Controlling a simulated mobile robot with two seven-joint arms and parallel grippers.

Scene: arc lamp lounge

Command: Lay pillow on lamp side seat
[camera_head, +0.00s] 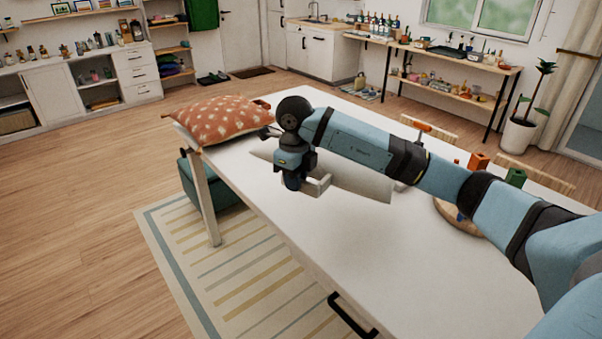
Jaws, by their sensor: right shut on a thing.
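An orange pillow (218,121) with a pale pattern lies at the far left end of the white table (365,255), a little over its edge. My right arm reaches in from the right over the table. My right gripper (308,187) points down, shut on a pale flat thing (358,178) that looks like a light cushion. My arm hides part of that thing and the exact grip. The orange pillow is just left of my right wrist. A teal seat (212,188) stands partly under the table's left side. No lamp is in view. My left gripper is not in view.
A round wooden board (452,218), an orange block (478,161) and a green block (515,178) are on the table's right side, partly behind my arm. A striped rug (225,270) lies below. The wooden floor at the left is clear.

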